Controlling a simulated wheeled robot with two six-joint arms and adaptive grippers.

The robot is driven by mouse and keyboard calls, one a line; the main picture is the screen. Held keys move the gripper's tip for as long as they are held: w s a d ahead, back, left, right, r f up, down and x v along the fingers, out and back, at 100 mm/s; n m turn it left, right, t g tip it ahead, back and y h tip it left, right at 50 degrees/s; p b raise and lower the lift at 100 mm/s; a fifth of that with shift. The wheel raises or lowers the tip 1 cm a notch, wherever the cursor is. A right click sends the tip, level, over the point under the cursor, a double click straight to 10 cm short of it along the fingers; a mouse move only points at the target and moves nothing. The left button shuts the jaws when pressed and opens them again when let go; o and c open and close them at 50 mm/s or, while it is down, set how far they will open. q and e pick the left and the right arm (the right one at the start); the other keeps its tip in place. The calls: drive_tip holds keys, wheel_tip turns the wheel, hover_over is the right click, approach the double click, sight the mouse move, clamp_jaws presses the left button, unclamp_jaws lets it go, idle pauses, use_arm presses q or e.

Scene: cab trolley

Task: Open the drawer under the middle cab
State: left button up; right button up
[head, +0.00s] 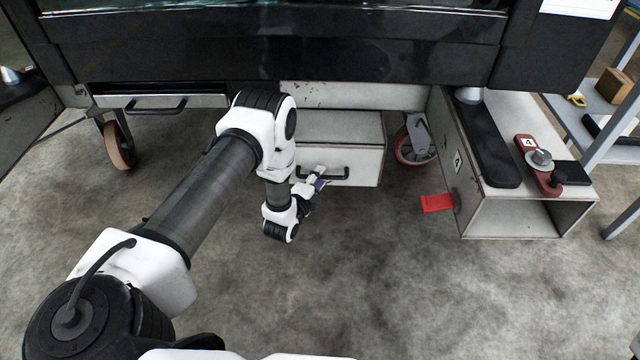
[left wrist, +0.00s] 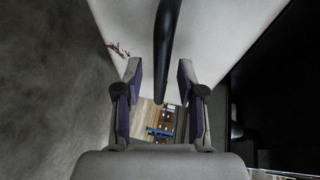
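The pale drawer front (head: 361,169) sits low under the middle of the black cab, below a grey top surface (head: 335,128). I see no clear open gap around it. Its black bar handle (head: 340,175) shows on the front, and the handle also runs between the fingers in the left wrist view (left wrist: 167,40). In the left wrist view my left gripper (left wrist: 159,72) is open, one finger on each side of the bar, with space visible at both sides. My right gripper is not in view.
Another black handle (head: 156,107) is under the cab at left. Caster wheels (head: 118,146) (head: 414,147) flank the drawer. At right is an open-fronted box (head: 535,217) with a red tab (head: 437,204) beside it. The floor before the drawer is clear.

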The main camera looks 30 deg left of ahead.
use_arm(q)
drive_tip(key=shift+w+a+f, duration=0.1)
drive_tip(key=shift+w, duration=0.5)
clamp_jaws()
drive_tip(key=shift+s, duration=0.15)
